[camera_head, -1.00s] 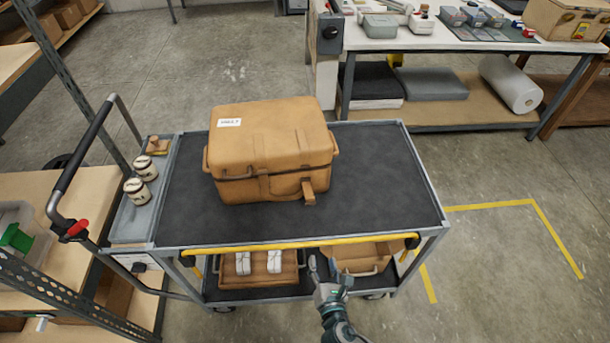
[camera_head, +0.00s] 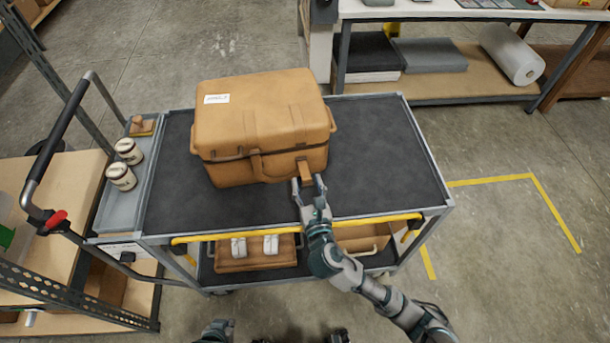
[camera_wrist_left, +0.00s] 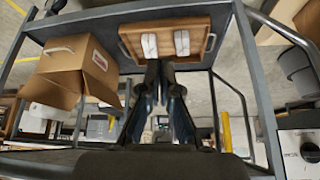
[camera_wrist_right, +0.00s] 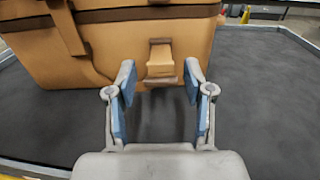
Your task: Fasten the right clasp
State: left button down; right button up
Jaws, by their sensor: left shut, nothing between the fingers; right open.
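The tan case (camera_head: 258,120) stands closed-looking on the cart's top. Its right clasp (camera_head: 304,168) is on the front, near the right corner. In the right wrist view the clasp (camera_wrist_right: 160,62) juts out from the case front as a tan tab with a dark end. My right gripper (camera_head: 309,186) is open in front of the clasp. In the right wrist view its fingertips (camera_wrist_right: 160,75) are on either side of the tab, with gaps showing. My left gripper (camera_wrist_left: 162,68) is shut and empty, low by the cart's lower shelf. Only part of my left arm shows at the head view's bottom edge.
The cart (camera_head: 385,150) has free dark top to the case's right and a yellow front bar (camera_head: 205,238). Two jars (camera_head: 122,176) stand in its left side tray. The lower shelf holds a wooden tray (camera_wrist_left: 185,22) with white bundles and a cardboard box (camera_wrist_left: 68,68).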

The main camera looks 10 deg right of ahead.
aim_at(305, 172)
jog(key=shift+w+a+f, duration=0.1)
jog(key=shift+w, duration=1.05)
pick_arm(q)
jog(key=shift+w+d+r+t, duration=0.15)
jog(key=shift+w+d+t, duration=0.1)
jog(key=shift+w, duration=0.3)
jog(key=shift+w+d+r+t, duration=0.15)
jog(key=shift+w+t, duration=0.1)
jog(key=shift+w, duration=0.3)
pick_arm(e)
jog(key=shift+w, duration=0.35)
grip_shut()
pick_arm(q)
jog(key=shift+f, duration=0.1)
